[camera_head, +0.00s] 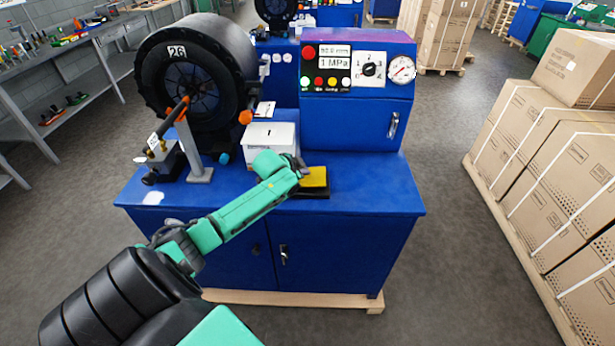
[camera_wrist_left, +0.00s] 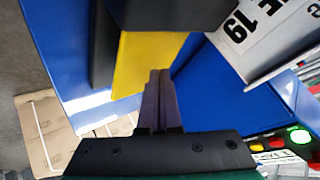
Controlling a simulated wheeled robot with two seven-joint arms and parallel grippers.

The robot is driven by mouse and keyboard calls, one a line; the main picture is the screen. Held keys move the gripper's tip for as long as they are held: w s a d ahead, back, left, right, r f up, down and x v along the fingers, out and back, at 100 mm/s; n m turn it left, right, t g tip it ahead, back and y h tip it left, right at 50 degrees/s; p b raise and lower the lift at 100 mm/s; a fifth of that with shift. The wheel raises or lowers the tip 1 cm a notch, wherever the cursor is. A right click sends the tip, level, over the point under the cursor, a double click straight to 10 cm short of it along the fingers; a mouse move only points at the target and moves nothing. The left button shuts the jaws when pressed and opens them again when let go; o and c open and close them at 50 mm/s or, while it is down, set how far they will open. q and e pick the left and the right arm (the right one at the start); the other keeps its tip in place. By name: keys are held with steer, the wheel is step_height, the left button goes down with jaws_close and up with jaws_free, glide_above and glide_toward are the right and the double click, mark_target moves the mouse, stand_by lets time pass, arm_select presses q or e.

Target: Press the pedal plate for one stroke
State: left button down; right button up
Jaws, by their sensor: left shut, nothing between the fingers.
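The pedal plate (camera_head: 313,177) is a yellow pad on a black base (camera_head: 310,194), on the front of the blue bench top. It also shows in yellow in the left wrist view (camera_wrist_left: 145,60). My left gripper (camera_head: 306,171) reaches in from the left and is at the plate's left upper edge. In the left wrist view its fingers (camera_wrist_left: 160,74) are closed together with nothing between them, their tips overlapping the yellow in the picture. I cannot tell whether they touch it. My right gripper is not in view.
A white box (camera_head: 270,142) stands just left of the plate. The blue control cabinet (camera_head: 351,124) with display, buttons and gauge rises behind. The black crimper head (camera_head: 192,75) is at the left. Bench top (camera_head: 380,185) right of the plate is clear. Cartons (camera_head: 560,170) stand far right.

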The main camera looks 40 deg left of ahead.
arm_select(q)
steer(key=shift+s+d+f+b, duration=0.1)
steer(key=shift+f+b, duration=0.45)
steer(key=shift+f, duration=0.4)
stand_by(1.0)
steer(key=shift+a+r+p, duration=0.2)
steer(key=shift+r+p, duration=1.05)
steer(key=shift+p, duration=0.05)
steer(key=shift+r+p, duration=0.55)
steer(key=r+p, duration=0.4)
steer(key=shift+s+a+r, duration=0.1)
steer(key=shift+a, duration=0.1)
stand_by(0.9)
